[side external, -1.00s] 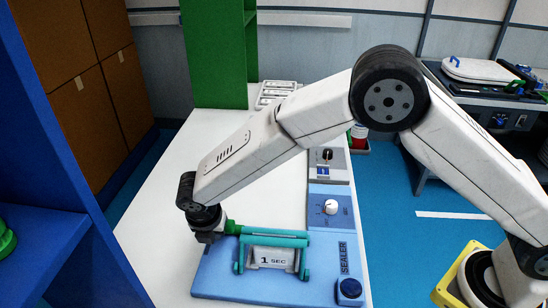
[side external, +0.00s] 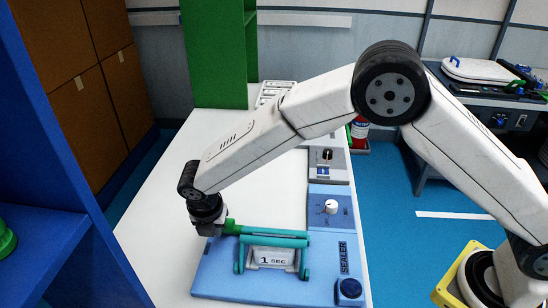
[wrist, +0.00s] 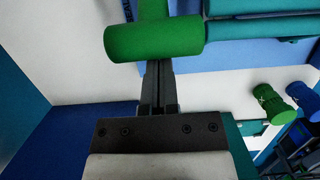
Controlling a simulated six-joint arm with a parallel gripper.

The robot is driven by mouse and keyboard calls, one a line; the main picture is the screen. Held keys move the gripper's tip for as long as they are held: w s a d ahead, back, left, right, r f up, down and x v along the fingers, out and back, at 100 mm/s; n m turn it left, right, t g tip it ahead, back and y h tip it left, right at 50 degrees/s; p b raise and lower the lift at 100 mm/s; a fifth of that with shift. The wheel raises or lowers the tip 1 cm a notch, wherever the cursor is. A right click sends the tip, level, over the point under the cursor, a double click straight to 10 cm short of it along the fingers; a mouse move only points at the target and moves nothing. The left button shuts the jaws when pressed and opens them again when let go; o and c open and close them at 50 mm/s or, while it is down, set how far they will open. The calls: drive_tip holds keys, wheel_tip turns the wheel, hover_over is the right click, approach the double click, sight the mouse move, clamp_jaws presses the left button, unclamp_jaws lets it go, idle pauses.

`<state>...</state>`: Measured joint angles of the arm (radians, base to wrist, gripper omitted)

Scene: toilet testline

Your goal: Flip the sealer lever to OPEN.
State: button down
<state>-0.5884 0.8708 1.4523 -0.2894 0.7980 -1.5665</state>
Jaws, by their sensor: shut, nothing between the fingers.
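The sealer (side external: 215,279) is a blue unit on the white bench, with a dark "SEALER" label. Its teal lever (side external: 273,241) has a crossbar and side arms around a "1 SEC" plate (side external: 272,257). A green grip (side external: 231,226) is at the lever's left end and fills the upper middle of the wrist view (wrist: 153,39). My gripper (side external: 218,229) is at this green end, left of the "1 SEC" plate. In the wrist view my gripper (wrist: 158,68) has its fingers together and empty, their tips at the grip's lower edge. I cannot tell whether they touch it.
A white knob (side external: 331,207) on a blue panel and a grey switch unit (side external: 328,165) stand behind the sealer at right. A dark blue round button (side external: 349,288) is at its front right corner. The bench's left part is clear.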

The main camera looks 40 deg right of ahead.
drive_tip(key=shift+w+d+r, duration=0.1)
drive_tip(key=shift+r, duration=0.05)
drive_tip(key=shift+w+d+r+g+y, duration=0.8)
drive_tip(key=shift+w+d, duration=0.2)
drive_tip(key=w+d+g+y, duration=0.2)
drive_tip(key=w+d, duration=0.8)
drive_tip(key=shift+d+f+g+y, duration=0.25)
drive_tip(key=shift+f+g+y, duration=0.1)
drive_tip(key=shift+g+y, duration=0.05)
drive_tip(key=a+v, duration=0.1)
drive_tip(key=v, duration=0.7)
drive_tip(key=shift+s, duration=0.15)
idle(0.4)
